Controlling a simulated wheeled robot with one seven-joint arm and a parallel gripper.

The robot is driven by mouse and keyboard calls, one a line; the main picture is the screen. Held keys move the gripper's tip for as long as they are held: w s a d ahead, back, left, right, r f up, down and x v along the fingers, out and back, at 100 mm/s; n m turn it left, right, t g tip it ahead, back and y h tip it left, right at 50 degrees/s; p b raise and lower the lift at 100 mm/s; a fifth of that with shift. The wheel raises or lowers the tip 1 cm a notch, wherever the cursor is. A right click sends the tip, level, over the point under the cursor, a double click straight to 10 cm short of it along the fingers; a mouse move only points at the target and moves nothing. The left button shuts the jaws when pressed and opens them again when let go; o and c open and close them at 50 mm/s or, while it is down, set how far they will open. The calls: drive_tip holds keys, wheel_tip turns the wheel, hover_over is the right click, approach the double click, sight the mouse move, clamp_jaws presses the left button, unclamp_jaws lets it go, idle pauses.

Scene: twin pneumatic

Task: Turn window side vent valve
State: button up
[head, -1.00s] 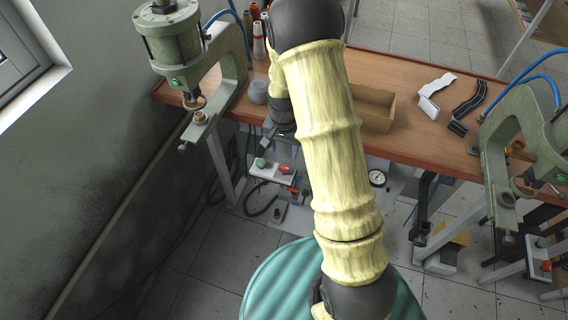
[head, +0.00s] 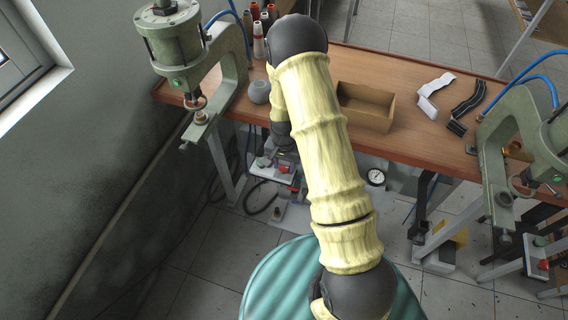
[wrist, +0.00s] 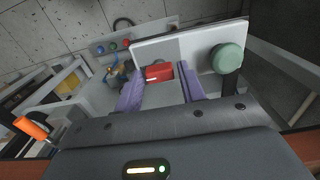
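The window side vent valve shows a red handle (head: 285,168) on a white panel (head: 268,175) under the bench, below the press by the window. A green button (head: 262,162) is on the same panel. My gripper (head: 284,158) is at this panel, mostly hidden by my arm in the head view. In the wrist view my gripper (wrist: 162,88) has its two purple fingers spread apart, one on each side of the red handle (wrist: 158,72). Whether either finger touches it cannot be told. The green button (wrist: 227,58) is right of the fingers.
The wooden bench (head: 430,135) overhangs the panel. A window-side press (head: 168,45) and a right press (head: 520,140) stand on it, with an open box (head: 366,108). A gauge (head: 376,177) sits right of my arm. Cables hang below the bench.

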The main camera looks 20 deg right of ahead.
drive_tip(key=c, duration=0.6)
